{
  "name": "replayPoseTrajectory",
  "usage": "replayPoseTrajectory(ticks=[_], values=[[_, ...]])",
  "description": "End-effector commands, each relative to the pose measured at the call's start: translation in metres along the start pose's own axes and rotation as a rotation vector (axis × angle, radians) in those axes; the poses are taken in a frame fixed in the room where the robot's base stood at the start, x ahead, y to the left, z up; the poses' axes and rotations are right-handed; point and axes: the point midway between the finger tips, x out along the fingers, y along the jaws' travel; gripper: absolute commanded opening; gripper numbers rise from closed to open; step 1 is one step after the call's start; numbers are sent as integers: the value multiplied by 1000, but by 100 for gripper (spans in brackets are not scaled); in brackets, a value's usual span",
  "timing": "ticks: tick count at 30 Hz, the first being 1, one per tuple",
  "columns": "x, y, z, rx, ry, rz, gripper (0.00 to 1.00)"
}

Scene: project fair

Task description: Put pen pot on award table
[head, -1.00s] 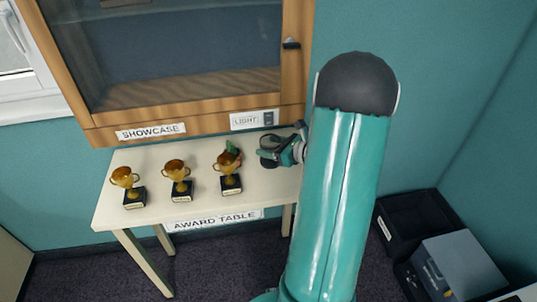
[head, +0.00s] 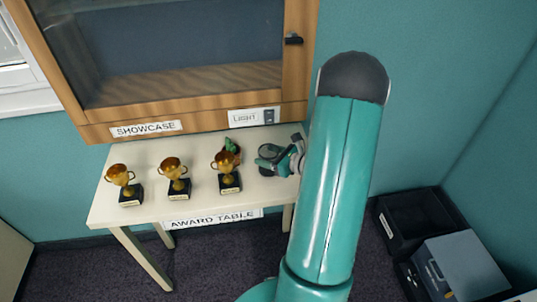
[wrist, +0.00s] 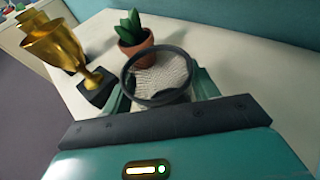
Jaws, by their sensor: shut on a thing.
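My gripper (head: 284,160) is over the right end of the cream award table (head: 147,158). It is shut on the pen pot (head: 270,153), a round dark mesh cup. In the wrist view the pen pot (wrist: 160,78) is upright between the fingers of my gripper (wrist: 160,98), with its dark rim facing up and no pens seen inside. The award table (wrist: 245,65) lies under and around it there. The pot's base is hidden, so I cannot tell whether it touches the tabletop.
Three gold trophies (head: 173,172) on black bases stand along the table's left and middle. A small potted plant (wrist: 135,38) is close beside the pot. The wooden showcase (head: 190,115) hangs behind. Black bins (head: 415,222) and a grey box (head: 462,268) are at lower right.

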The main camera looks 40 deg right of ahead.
Motion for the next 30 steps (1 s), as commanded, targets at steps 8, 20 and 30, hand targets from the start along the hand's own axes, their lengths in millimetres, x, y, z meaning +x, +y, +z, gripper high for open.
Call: replayPoseTrajectory(ticks=[8,20,30], values=[[2,1,-3,1,0,1,63],[2,0,-2,-1,0,2,81],[-46,-2,1,0,1,-3,81]])
